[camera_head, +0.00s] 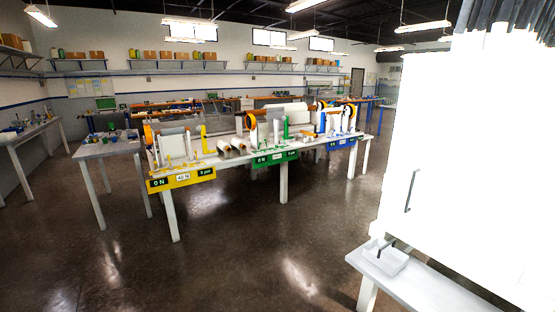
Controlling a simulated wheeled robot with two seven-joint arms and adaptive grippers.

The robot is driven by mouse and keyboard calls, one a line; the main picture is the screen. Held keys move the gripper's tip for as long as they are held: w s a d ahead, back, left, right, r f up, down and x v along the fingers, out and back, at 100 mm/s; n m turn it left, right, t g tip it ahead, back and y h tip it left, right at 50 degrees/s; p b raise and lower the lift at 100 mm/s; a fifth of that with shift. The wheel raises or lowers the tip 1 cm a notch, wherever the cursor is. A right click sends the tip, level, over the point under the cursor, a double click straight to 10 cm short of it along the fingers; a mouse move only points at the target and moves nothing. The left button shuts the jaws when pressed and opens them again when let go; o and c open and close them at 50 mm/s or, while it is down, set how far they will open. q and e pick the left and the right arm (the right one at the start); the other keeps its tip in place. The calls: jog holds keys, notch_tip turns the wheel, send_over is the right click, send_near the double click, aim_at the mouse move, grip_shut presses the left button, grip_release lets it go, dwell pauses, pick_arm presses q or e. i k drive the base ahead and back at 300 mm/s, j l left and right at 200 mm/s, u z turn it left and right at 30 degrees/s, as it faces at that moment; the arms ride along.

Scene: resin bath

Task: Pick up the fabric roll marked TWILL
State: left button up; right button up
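Light rolls (231,146) lie on the long white table across the room, near its middle. From here they are too small for any marking to be read, so I cannot tell which one says TWILL. Larger pale rolls or drums sit in the machines with orange wheels (252,121) on the same table. Neither of my grippers shows in the head view.
The long table (215,160) carries yellow (181,179), green (275,158) and blue (343,141) signs on its front edge. A white cabinet (455,150) and a low white bench (415,285) stand close at right. The dark floor (240,250) between is clear. A side table (108,148) stands at left.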

aim_at(235, 141)
jog(key=u, duration=0.45)
jog(key=i, duration=5.05)
